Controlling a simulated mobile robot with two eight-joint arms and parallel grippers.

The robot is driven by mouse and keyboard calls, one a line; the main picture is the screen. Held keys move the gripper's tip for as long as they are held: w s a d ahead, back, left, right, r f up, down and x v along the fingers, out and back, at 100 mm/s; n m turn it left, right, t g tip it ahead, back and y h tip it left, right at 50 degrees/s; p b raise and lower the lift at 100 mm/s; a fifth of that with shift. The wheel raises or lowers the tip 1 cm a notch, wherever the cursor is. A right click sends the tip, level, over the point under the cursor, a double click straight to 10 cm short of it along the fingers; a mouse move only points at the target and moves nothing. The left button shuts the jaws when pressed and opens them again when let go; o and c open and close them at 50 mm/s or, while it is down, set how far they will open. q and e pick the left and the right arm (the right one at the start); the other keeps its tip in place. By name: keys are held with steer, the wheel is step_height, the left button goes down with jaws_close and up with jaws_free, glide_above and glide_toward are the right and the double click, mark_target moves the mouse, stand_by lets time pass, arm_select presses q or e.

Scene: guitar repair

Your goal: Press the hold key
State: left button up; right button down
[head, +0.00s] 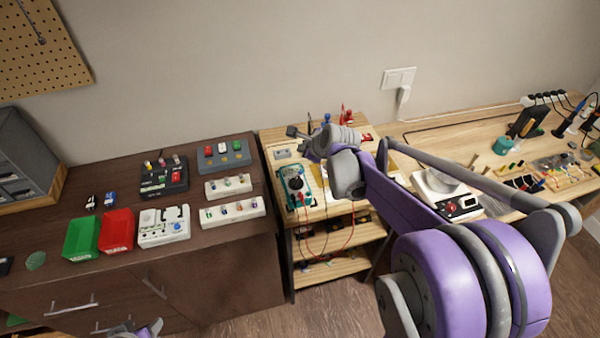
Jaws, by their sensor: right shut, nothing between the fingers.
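A teal multimeter (308,199) with a dark round dial lies on the light wooden bench section in the middle of the head view. Red and black leads run from its lower end. Its keys are too small to make out, so I cannot tell which is the hold key. My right gripper (292,131) appears above and behind the multimeter in the picture, pointing left; it is shut and empty. I see no contact between it and the multimeter. A small part of my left gripper (135,330) shows at the bottom edge; its fingers are unclear.
A small grey box (282,154) lies just behind the multimeter. Red and blue tools (345,116) stand behind my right wrist. A white scale (440,187) is to the right.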

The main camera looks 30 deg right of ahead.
mark_target(300, 172)
step_height(300, 172, down, 6)
steer(key=b, duration=0.3)
steer(key=shift+s+f, duration=0.15)
steer(key=shift+f, duration=0.35)
arm_select(q)
step_height(300, 172, down, 6)
steer(key=s, duration=0.2)
steer(key=shift+s+r+g, duration=0.2)
steer(key=shift+s+g, duration=0.05)
steer(key=shift+g, duration=0.05)
steer(key=shift+w, duration=0.1)
stand_by(0.6)
steer(key=shift+s+f+b, duration=0.2)
steer(key=shift+f+b, duration=0.2)
steer(key=shift+b, duration=0.15)
arm_select(e)
steer(key=shift+f, duration=0.4)
